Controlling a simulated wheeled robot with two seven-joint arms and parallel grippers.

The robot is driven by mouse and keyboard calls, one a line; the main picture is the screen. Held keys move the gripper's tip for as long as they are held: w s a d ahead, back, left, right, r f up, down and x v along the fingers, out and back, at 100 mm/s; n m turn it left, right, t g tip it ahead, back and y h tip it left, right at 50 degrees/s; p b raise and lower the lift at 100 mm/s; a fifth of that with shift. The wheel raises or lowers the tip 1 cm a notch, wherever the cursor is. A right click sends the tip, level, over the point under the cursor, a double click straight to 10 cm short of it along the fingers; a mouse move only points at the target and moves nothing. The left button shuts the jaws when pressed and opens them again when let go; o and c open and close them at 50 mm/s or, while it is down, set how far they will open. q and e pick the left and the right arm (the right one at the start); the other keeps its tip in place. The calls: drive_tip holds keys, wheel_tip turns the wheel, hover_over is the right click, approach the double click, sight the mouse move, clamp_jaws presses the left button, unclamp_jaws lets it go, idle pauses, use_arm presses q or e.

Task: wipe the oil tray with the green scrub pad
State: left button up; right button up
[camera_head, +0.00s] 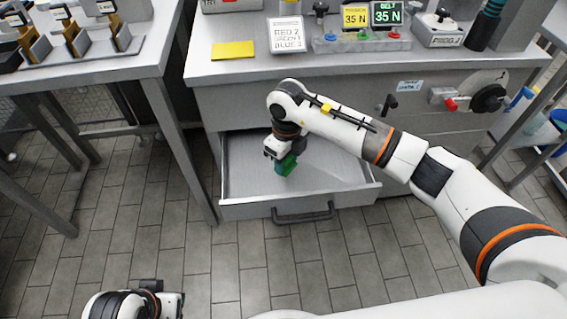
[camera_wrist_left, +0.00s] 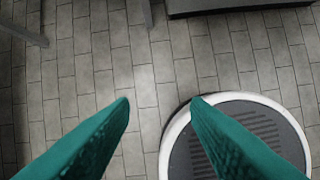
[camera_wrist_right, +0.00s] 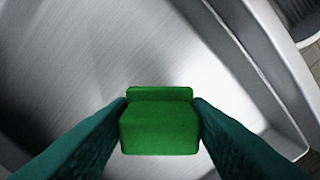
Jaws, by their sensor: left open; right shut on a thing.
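The green scrub pad (camera_wrist_right: 160,125) is a small green block with a raised back edge. My right gripper (camera_wrist_right: 162,122) is shut on it, one finger at each side. In the head view the right gripper (camera_head: 283,160) reaches down into the open metal drawer, the tray (camera_head: 330,166), with the green pad (camera_head: 286,165) below it. Whether the pad touches the tray floor I cannot tell. The tray's bare metal shows around the pad in the right wrist view (camera_wrist_right: 60,60). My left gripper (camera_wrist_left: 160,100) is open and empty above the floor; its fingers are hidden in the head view.
The workbench (camera_head: 240,72) stands above the drawer, with a yellow card (camera_head: 233,50), a sign (camera_head: 287,35) and a button box (camera_head: 362,40). A drawer handle (camera_head: 303,214) sticks out in front. Another table (camera_head: 95,60) stands at left. The tiled floor before the drawer is clear.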

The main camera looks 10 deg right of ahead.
drive_tip(key=shift+r, duration=0.5)
drive_tip(key=shift+r+p, duration=0.5)
drive_tip(key=shift+r, duration=0.15)
use_arm(q)
drive_tip(key=shift+w+a+f, duration=0.1)
drive_tip(key=shift+a+f, duration=0.15)
drive_tip(key=shift+f, duration=0.65)
drive_tip(key=shift+a+f, duration=0.25)
drive_tip(key=shift+f, duration=0.65)
use_arm(e)
drive_tip(key=shift+r, duration=0.3)
